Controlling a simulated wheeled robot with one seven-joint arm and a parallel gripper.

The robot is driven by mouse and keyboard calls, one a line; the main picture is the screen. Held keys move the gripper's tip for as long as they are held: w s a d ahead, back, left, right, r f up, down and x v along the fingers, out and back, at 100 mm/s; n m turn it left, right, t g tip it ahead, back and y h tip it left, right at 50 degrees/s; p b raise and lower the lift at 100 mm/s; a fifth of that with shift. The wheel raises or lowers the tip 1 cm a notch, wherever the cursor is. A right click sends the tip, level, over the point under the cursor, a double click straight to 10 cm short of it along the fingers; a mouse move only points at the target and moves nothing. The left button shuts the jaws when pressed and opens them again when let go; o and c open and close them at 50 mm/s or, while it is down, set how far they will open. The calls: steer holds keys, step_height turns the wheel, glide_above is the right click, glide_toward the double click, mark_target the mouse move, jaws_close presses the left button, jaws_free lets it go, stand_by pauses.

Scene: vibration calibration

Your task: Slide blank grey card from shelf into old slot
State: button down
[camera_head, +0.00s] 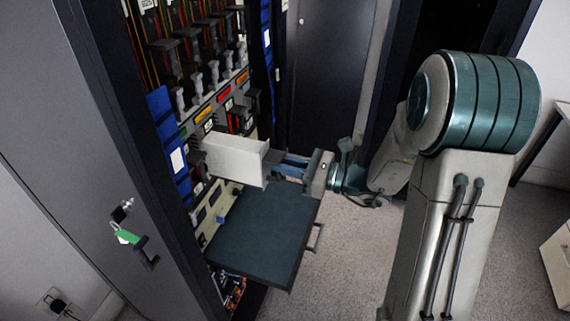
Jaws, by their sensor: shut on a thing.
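The blank grey card (232,159), a pale box-like module, is upright and level at the rack front, above the shelf. Its left end meets the rack face; I cannot tell how far it is inside the slot, whose opening is hidden behind the card. My gripper (277,166) comes in from the right and is shut on the card's right end. The shelf (262,240), a dark pull-out board with a metal handle, is bare below the card and gripper.
The rack (215,95) holds wiring, rows of switches and orange and red labels. Its grey door (95,150) stands open at left, with keys and a green tag (125,235) in the lock. Carpet floor (345,265) is clear right of the shelf.

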mark_target(265, 160)
steer(key=shift+a, duration=0.15)
steer(key=shift+x, duration=2.25)
steer(key=shift+w+f, duration=0.1)
steer(key=shift+b+x, duration=0.45)
steer(key=shift+x, duration=1.55)
steer(key=shift+f, duration=0.1)
steer(key=shift+b+x, duration=0.5)
steer(key=shift+x, duration=2.5)
steer(key=shift+a+f, duration=0.15)
steer(key=shift+a, duration=0.05)
steer(key=shift+b+x, duration=0.3)
steer(key=shift+x, duration=0.55)
steer(key=shift+w+a, duration=0.2)
steer(key=shift+a, duration=0.25)
